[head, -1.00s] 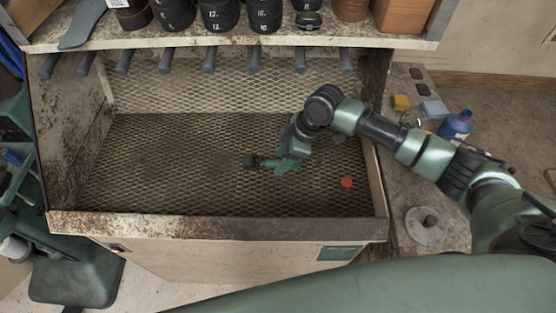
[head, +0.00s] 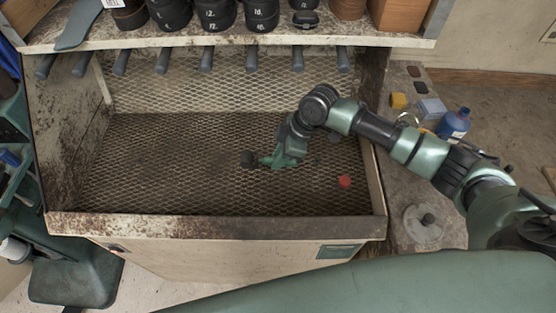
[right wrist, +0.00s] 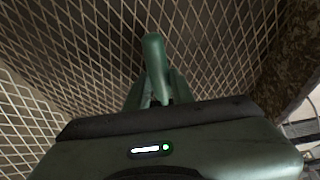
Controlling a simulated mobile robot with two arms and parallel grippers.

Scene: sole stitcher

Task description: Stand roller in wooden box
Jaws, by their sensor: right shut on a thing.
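My right gripper (head: 272,160) is low over the mesh floor of the open bench bay. It is shut on the roller, whose dark end (head: 248,159) sticks out to the left of the fingers in the head view. In the right wrist view the roller's green handle (right wrist: 155,62) stands between the fingers. A brown wooden box (head: 398,14) is on the shelf at the top right, cut by the picture's edge, so its inside is hidden. My left gripper is out of view.
The shelf (head: 330,38) holds several dark numbered pots (head: 215,14) left of the box. Several grey pegs hang under its edge. A red round thing (head: 344,181) lies in the bay. A blue bottle (head: 454,124) stands on the right side ledge. Much of the mesh floor is clear.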

